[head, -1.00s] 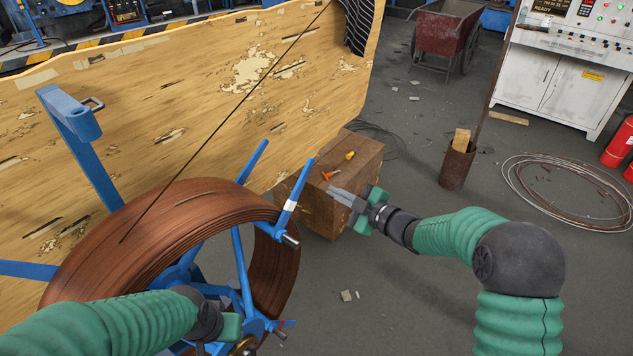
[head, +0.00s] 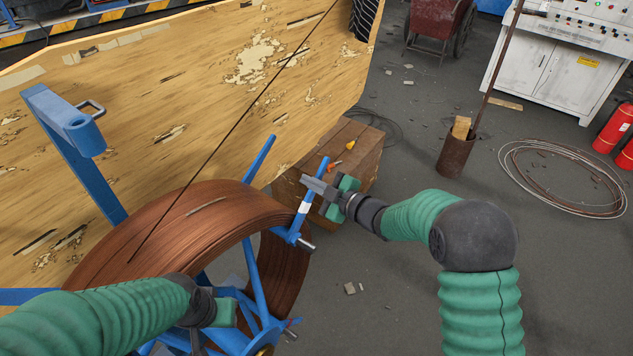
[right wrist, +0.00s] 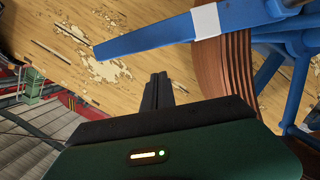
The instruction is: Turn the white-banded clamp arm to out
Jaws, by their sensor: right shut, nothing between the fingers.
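The white-banded clamp arm is a short blue bar (head: 310,195) with a white band, at the right rim of the copper-brown coil (head: 180,225) in the head view. It slants up and to the right. In the right wrist view the clamp arm (right wrist: 150,38) crosses the top, its white band by the coil. My right gripper (head: 308,184) is shut and empty, its fingertips close beside the clamp arm near the band. In the wrist view its fingers (right wrist: 158,80) appear apart from the bar. My left gripper (head: 228,313) is low in front of the coil; its fingers are hidden.
A second blue bar (head: 259,160) without a band stands left of the clamp arm. A wooden box (head: 360,150) with orange and yellow tools stands behind my right gripper. A scuffed wooden panel (head: 190,100) rises behind the coil.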

